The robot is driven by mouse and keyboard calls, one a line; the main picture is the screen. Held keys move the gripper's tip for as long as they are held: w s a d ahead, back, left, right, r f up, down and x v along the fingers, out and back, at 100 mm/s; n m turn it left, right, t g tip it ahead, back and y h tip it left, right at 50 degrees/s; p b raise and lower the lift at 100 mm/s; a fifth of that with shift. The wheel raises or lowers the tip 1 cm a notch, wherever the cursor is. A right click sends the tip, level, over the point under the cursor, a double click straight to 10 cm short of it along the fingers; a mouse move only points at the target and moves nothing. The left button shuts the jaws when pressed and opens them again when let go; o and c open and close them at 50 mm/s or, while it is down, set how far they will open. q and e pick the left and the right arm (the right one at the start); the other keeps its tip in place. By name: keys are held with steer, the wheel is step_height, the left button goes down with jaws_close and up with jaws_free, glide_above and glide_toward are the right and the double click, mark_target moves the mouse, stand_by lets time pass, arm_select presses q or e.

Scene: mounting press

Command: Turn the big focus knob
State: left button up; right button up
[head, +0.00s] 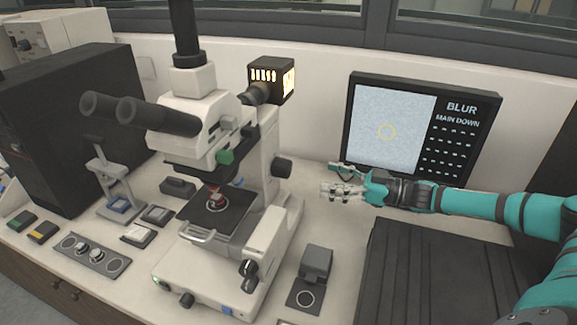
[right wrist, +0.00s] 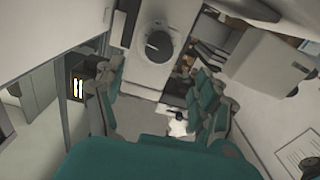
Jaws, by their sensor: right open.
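The white microscope (head: 262,150) stands left of centre in the head view. A large black round knob (head: 281,167) sticks out from the right side of its upright arm and looks like the big focus knob. My right gripper (head: 330,180) is open and empty, to the right of this knob, with its fingers pointing left toward it and a gap between. In the right wrist view, a dark round knob (right wrist: 160,45) on a pale body shows beyond the open fingers (right wrist: 156,85). My left gripper is not in view.
A monitor (head: 392,125) reading "BLUR" and "MAIN DOWN" stands behind my right arm. A lamp housing (head: 271,80) sits behind the microscope head. Paired small knobs (head: 249,270) hang lower on the right side. A grey block (head: 315,263) stands on the bench at front right.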

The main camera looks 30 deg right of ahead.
mark_target(289, 170)
steer(key=p+x, duration=0.2)
steer(key=x, duration=0.8)
steer(key=shift+w, duration=0.1)
steer(key=shift+w+a+f+p, duration=0.1)
steer(key=shift+w+a+p, duration=0.25)
steer(key=shift+w+a, duration=0.15)
steer(key=shift+c, duration=0.3)
steer(key=c, duration=1.1)
